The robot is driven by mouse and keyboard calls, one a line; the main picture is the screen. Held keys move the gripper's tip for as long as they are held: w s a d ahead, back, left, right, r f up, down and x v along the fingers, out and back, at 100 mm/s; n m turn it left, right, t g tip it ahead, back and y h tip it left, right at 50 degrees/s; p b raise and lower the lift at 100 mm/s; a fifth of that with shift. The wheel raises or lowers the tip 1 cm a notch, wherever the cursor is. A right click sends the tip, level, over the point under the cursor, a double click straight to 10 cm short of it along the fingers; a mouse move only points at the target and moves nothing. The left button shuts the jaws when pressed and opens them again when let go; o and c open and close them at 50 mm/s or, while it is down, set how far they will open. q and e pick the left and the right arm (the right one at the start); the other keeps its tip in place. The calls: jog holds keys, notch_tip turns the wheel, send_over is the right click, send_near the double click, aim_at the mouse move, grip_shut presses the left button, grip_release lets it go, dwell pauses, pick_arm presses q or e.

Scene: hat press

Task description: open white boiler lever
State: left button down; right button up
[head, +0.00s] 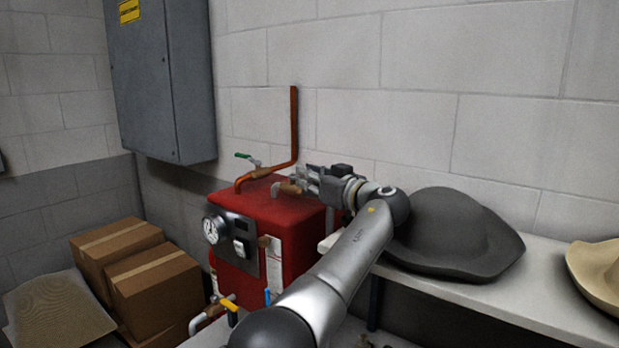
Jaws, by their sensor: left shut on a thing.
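The red boiler (308,222) stands against the wall in the head view. A short copper valve pipe (287,188) sticks out on its top right. My left gripper (308,181) is at this valve, above the boiler top. It is shut on the valve's handle, which I take to be the white boiler lever; the fingers hide most of it. My right gripper does not show.
A green-handled valve (246,157) sits on the copper pipe beside it. Yellow (231,306) and blue (267,297) handles are low in front. A dark hat (452,235) lies on the white shelf (470,297) to the right. Cardboard boxes (155,290) stand left.

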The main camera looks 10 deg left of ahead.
pick_arm(q)
jog(key=c, duration=1.4)
grip_release()
jog(key=shift+f, duration=0.1)
